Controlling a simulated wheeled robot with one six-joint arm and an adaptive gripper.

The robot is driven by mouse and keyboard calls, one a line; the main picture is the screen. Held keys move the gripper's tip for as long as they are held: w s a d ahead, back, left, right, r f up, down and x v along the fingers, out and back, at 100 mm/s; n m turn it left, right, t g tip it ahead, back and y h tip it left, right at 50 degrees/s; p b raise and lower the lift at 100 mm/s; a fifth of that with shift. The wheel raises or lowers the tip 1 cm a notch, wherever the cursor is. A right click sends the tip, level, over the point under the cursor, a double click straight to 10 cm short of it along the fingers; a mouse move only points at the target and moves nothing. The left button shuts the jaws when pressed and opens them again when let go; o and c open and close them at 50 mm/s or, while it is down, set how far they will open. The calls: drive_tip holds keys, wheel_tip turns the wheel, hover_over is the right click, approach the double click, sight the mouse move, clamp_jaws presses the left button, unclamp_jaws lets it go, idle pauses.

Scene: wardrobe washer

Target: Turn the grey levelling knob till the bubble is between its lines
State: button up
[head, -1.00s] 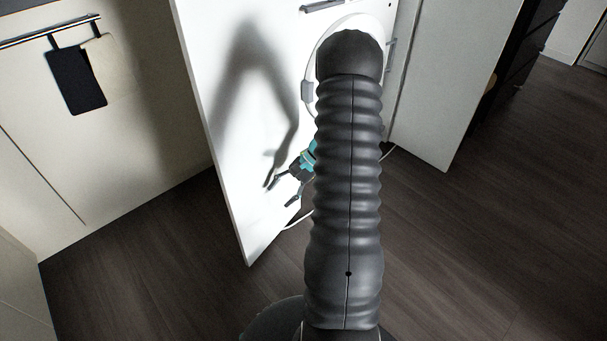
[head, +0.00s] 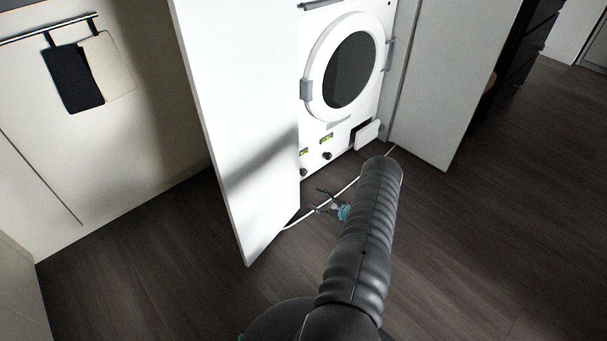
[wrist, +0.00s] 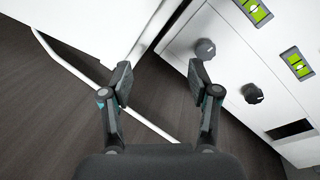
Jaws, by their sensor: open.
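The washer (head: 311,116) has two round knobs low on its front, each below a small yellow-green bubble level. In the wrist view the dark grey knob (wrist: 205,49) is just beyond my right finger, with one level (wrist: 257,9) up and to its right. A blacker knob (wrist: 252,94) sits further right beside the other level (wrist: 299,63). The bubbles are too small to read against their lines. My gripper (wrist: 160,78) is open and empty, apart from the knobs. In the head view my gripper (head: 317,201) is low in front of the washer.
A white door panel (head: 240,130) stands open left of the washer, close to the grey knob. A small flap (head: 368,134) hangs open at the washer's lower right. A white hose or cable (head: 345,187) lies along the floor. The floor on the right (head: 480,240) is clear.

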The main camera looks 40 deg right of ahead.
sight(305, 174)
drive_tip(key=w+d+m+t+h, duration=0.1)
drive_tip(key=d+t+h, duration=0.15)
drive_tip(key=d, duration=0.25)
drive_tip(key=shift+h, duration=0.25)
drive_tip(key=w, duration=0.9)
drive_tip(key=w+b, duration=0.1)
drive_tip(key=w, duration=0.3)
drive_tip(key=shift+w+a+r, duration=0.3)
drive_tip(key=shift+a+r, duration=0.05)
drive_tip(key=shift+a, duration=0.05)
clamp_jaws()
